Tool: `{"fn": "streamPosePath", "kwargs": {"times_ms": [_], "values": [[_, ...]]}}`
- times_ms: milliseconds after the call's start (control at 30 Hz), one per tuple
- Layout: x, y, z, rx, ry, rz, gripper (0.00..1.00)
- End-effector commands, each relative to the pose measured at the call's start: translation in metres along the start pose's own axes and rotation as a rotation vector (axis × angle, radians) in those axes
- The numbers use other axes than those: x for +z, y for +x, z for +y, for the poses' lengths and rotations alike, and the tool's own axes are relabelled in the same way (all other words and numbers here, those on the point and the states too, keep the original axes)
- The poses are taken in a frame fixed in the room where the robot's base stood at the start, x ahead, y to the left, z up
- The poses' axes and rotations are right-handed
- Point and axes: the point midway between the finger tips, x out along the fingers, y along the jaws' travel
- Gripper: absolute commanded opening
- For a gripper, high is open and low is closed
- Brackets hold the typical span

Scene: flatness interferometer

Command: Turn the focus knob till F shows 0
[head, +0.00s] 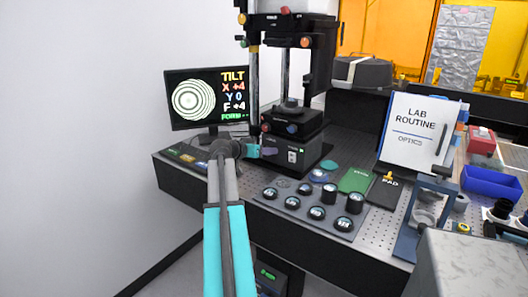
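The monitor (207,98) at the left shows round fringes and the text TILT, X +4, Y 0, F +4, with a smaller FORM line below. The interferometer (291,90) stands right of it, a black column unit. Higher up are a red knob (285,10), an orange knob (305,42) and a yellowish knob (254,47). No label shows which is the focus knob.
A tray (262,203) of several round optics lies in front of the instrument. A blue bin (490,183) stands far right.

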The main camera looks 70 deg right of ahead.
Motion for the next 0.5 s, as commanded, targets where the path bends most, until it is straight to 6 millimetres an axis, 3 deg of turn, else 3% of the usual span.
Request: {"fn": "streamPosePath", "kwargs": {"times_ms": [133,367,400,500], "values": [[0.000,0.000,0.000,0.000,0.000,0.000,0.49],[0.000,0.000,0.000,0.000,0.000,0.000,0.10],[0.005,-0.010,0.002,-0.003,-0.001,0.001,0.10],[0.002,-0.004,-0.001,-0.001,-0.003,0.000,0.10]]}}
